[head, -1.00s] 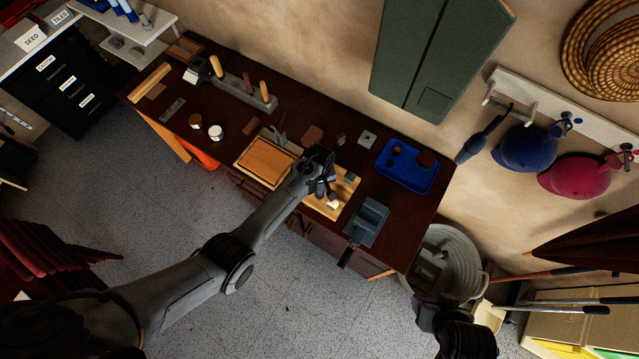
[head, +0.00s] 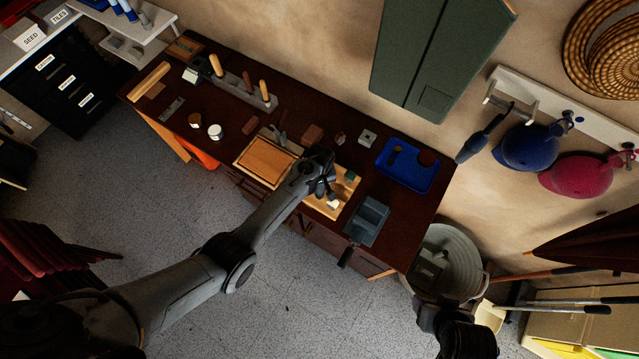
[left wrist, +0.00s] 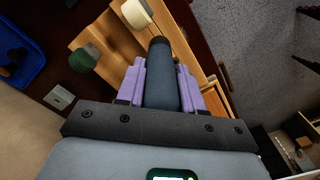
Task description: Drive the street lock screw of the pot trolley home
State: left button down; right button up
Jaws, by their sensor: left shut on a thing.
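My left gripper (head: 320,188) is over the light wooden piece (head: 345,190) near the workbench's front edge. In the left wrist view its purple-padded fingers (left wrist: 161,85) are shut on a dark blue-grey cylindrical handle (left wrist: 161,88). The handle's far end lies over the light wood (left wrist: 203,75). A white knob-like part (left wrist: 136,14) and a green one (left wrist: 84,58) stand on the wood. The lock screw and the tool's working tip are hidden, so I cannot tell whether they touch. My right arm's dark end is low at the right in the head view; its fingers are not clear.
A wooden board (head: 265,162) lies left of my left gripper. A grey-blue device (head: 368,220) and a blue tray (head: 408,165) are to its right. Several wooden-handled tools stand in a grey rack (head: 245,92) farther left. A grey tub (head: 468,262) stands beyond the bench's right end.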

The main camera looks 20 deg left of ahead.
pick_arm(q)
jog(key=shift+f, duration=0.15)
dwell(0.3)
jog(key=shift+f+p, duration=0.2)
jog(key=shift+p, duration=0.3)
dwell(0.4)
jog(key=shift+f, duration=0.2)
dwell(0.5)
notch_tip(320, 180, up, 3)
jog(key=p, duration=0.3)
jog(key=shift+f, duration=0.15)
notch_tip(320, 180, up, 2)
jog(key=shift+r+p, duration=0.25)
jog(key=shift+p, duration=0.75)
jog(key=shift+r, duration=0.15)
jog(key=shift+r+b, duration=0.3)
jog(key=shift+r, duration=0.45)
